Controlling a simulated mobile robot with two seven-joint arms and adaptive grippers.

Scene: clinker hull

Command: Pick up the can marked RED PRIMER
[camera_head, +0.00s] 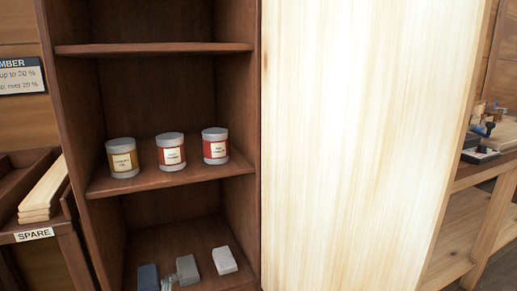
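Three cans with grey lids stand upright in a row on the middle shelf (165,181) of a dark wooden cabinet. The right can (215,146) has a red band and a white label; its small print looks like RED PRIMER, but it is blurred. The middle can (171,152) has an orange-red band and a white label that I cannot read surely. The left can (122,158) has a yellow-brown band and a label that looks like LINSEED OIL. Neither of my grippers is in view.
A large pale wooden panel (355,140) stands right of the cabinet opening. Several small blocks (224,261) lie on the shelf below the cans. The upper shelf (155,48) is above them. A SPARE rack (35,235) is at left, a workbench (485,170) at right.

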